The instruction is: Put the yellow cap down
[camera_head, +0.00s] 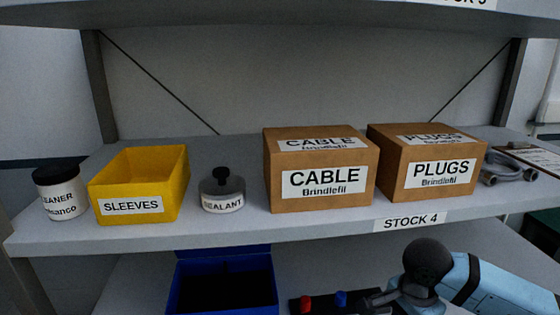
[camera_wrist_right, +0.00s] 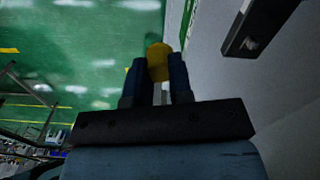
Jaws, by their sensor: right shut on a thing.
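In the right wrist view, the yellow cap (camera_wrist_right: 158,62) is held between the two dark fingers of my right gripper (camera_wrist_right: 158,78), its rounded top sticking out past the fingertips. Green floor lies behind it in that view. In the head view, part of my blue right arm shows at the lower right, and I cannot make out the yellow cap there. My left gripper is not in view.
The shelf holds a cleaner jar (camera_head: 60,193), yellow SLEEVES bin (camera_head: 135,206), sealant pot (camera_head: 222,192), CABLE box (camera_head: 320,185) and PLUGS box (camera_head: 425,175). A blue bin (camera_head: 222,257) and a dark tray with red and blue pieces sit below.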

